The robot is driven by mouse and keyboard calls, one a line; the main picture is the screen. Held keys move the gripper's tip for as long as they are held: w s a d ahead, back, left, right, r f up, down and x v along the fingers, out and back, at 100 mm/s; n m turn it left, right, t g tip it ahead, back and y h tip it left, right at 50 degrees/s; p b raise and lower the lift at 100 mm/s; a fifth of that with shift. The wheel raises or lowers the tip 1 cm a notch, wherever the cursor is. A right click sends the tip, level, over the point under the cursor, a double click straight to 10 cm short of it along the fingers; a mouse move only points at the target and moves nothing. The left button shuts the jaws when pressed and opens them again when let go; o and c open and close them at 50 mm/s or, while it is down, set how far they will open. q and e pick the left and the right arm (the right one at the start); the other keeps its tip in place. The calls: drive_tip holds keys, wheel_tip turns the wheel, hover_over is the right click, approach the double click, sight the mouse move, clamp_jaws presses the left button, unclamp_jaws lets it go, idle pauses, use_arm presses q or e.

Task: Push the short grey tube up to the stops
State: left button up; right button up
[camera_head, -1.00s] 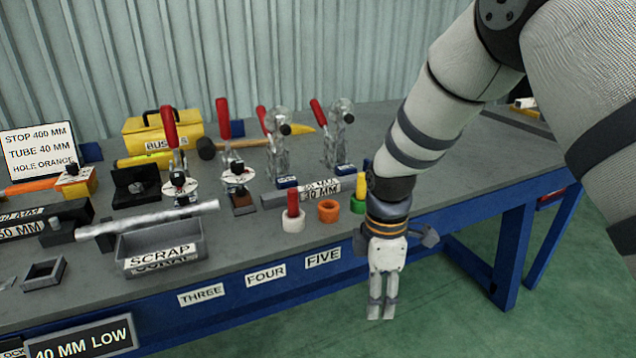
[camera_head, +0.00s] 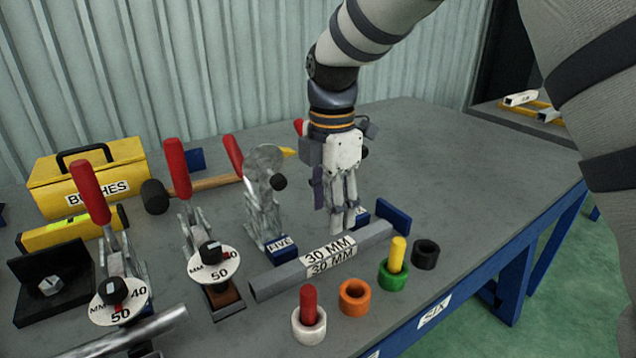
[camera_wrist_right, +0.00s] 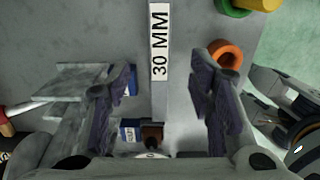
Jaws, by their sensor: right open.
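A short grey square tube (camera_head: 282,281) with white 30 MM labels lies on the bench, slanting from lower left to upper right in the head view. It also shows in the wrist view (camera_wrist_right: 158,98), running between my fingers in the picture. My right gripper (camera_head: 343,228) points down over the tube's far side in the head view. It is open and empty in the wrist view (camera_wrist_right: 165,88), its fingers spread on both sides of the tube. A blue block (camera_head: 395,214) stands near the tube's right end. I cannot tell which parts are the stops.
Toggle clamps with red handles (camera_head: 176,168) and a clear-grey clamp (camera_head: 263,205) stand left of the gripper. White (camera_head: 309,333), orange (camera_head: 354,297), green (camera_head: 394,278) and black (camera_head: 425,254) rings line the front edge.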

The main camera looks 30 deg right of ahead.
sight(338, 245)
wheel_tip(338, 245, down, 10)
drive_tip(key=shift+r+b, duration=0.1)
drive_tip(key=shift+b, duration=0.2)
clamp_jaws()
idle(0.4)
drive_tip(key=shift+w+d, duration=0.15)
drive_tip(key=shift+d, duration=1)
